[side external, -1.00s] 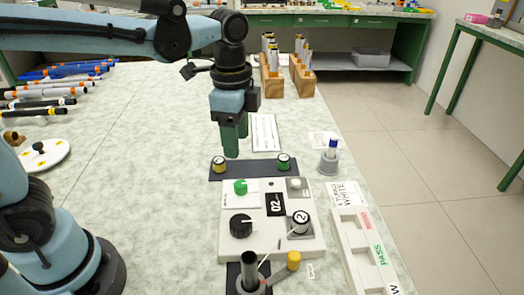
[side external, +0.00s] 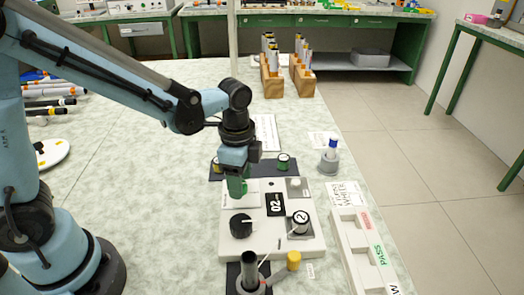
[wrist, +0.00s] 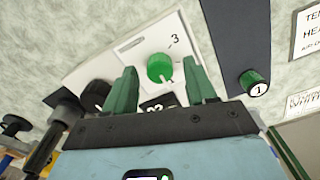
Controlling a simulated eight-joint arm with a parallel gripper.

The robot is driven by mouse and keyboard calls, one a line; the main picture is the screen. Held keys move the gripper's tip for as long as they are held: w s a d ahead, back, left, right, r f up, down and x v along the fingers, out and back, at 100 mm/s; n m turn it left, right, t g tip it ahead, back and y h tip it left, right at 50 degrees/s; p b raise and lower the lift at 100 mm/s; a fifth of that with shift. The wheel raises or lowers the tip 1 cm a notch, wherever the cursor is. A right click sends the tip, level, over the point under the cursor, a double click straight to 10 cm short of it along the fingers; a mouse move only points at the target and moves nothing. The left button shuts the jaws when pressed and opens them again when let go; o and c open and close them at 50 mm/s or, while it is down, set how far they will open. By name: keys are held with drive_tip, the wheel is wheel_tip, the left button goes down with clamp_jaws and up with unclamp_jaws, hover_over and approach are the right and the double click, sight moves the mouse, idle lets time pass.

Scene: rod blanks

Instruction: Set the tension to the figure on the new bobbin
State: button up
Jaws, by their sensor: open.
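The white control box (side external: 265,250) carries a green knob, a black knob (side external: 241,225), a dark display reading 02 (side external: 275,204) and a bobbin marked 2 (side external: 300,218). In the wrist view the green knob (wrist: 160,67) sits beside a printed scale; a 3 is readable at its upper right. My gripper (side external: 237,193) points down over the green knob and mostly hides it in the side view. In the wrist view my open green fingers (wrist: 161,72) stand either side of the knob, with gaps showing. A green bobbin (side external: 283,162), marked 1 in the wrist view (wrist: 255,83), stands on the dark strip (side external: 262,170).
A yellow-banded bobbin (side external: 216,164) stands on the strip behind my gripper. A dark post (side external: 250,272) and yellow cap (side external: 294,260) stand in front of the box.

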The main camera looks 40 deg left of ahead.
drive_tip(key=shift+f, duration=0.5)
clamp_jaws()
drive_tip(key=shift+n, duration=0.3)
drive_tip(key=n, duration=0.5)
drive_tip(key=shift+n, duration=0.3)
drive_tip(key=n, duration=0.5)
drive_tip(key=shift+n, duration=0.4)
